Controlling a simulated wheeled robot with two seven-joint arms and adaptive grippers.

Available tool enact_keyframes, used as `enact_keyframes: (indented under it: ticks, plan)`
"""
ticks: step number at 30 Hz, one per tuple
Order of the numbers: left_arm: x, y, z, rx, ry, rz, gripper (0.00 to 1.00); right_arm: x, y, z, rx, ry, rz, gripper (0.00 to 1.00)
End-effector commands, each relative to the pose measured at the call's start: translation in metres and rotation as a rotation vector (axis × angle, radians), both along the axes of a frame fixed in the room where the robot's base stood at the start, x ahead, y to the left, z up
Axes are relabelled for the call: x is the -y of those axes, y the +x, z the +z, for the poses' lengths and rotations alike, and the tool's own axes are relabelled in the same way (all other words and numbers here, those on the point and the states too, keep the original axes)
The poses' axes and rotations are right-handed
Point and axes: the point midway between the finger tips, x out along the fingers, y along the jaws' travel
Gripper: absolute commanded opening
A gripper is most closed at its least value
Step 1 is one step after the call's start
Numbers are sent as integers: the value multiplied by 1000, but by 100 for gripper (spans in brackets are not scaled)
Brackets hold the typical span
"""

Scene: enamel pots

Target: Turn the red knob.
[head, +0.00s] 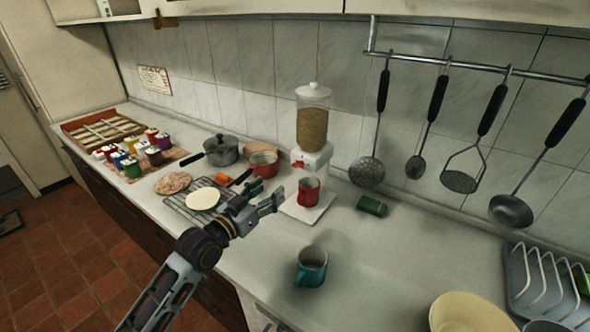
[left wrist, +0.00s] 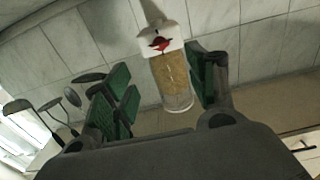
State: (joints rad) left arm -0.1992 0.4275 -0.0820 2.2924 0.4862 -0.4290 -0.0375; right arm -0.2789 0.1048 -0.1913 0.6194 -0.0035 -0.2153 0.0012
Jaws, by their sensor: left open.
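The red knob (head: 298,164) is on the front of the white dispenser (head: 320,157), below its clear jar of grain (head: 312,125). In the left wrist view the red knob (left wrist: 160,44) shows upside down between my fingers, beyond their tips. My left gripper (head: 264,197) is open and empty, in front and to the left of the dispenser, apart from the knob. Its green-padded fingers also show in the left wrist view (left wrist: 163,78). My right gripper is not in view.
A red mug (head: 309,190) stands under the dispenser on its white base. A red pot (head: 263,164) and a grey pot (head: 221,151) stand to the left. A teal mug (head: 311,267) is at the front. A green box (head: 372,206) lies right. Utensils hang on the wall.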

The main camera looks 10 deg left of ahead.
Motion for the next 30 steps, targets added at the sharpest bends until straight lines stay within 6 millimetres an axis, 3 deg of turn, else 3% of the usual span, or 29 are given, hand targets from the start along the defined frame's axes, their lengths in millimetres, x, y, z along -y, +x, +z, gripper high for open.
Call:
enact_keyframes:
  ticks: [15,30]
  plan:
    - [3,10,0,1,2,2,57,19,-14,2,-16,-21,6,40]
    - [18,45,1,1,1,2,57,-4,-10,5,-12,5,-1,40]
